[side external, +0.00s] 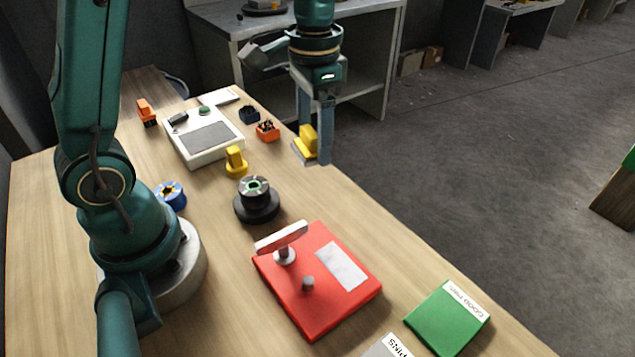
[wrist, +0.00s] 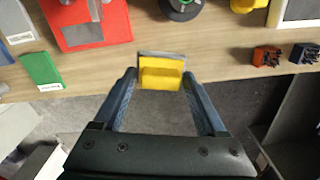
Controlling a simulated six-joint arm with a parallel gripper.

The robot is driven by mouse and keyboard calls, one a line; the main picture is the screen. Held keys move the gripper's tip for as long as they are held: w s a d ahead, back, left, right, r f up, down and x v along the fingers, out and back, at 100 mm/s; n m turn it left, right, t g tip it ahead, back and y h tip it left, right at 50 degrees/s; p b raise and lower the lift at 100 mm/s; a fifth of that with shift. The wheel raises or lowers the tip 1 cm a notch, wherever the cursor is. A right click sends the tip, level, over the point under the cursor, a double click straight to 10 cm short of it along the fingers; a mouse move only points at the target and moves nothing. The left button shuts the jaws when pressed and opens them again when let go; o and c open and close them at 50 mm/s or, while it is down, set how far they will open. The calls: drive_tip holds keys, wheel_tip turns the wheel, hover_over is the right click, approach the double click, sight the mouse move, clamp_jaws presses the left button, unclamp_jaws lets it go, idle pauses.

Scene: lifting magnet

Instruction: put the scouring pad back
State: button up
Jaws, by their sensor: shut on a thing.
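The scouring pad (side external: 306,141) is a small yellow block with a grey layer on one side. My gripper (side external: 316,152) is shut on it and holds it near the far right edge of the wooden table. In the wrist view the pad (wrist: 162,74) sits between the fingertips of my gripper (wrist: 160,80), its yellow face towards the camera and a grey strip along its upper edge. The height of the pad above the table is hard to tell. I cannot tell which spot is the pad's own place.

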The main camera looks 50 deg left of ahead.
drive_tip(key=a+n, duration=0.2)
drive_tip(key=a, duration=0.4)
hover_over(347, 211)
wheel_tip(347, 211, down, 7)
drive_tip(key=shift+r, duration=0.15)
drive_tip(key=shift+f, duration=1.95)
drive_tip(key=shift+f, duration=0.1)
drive_tip(key=o, duration=1.2)
drive_tip(key=shift+o, duration=0.2)
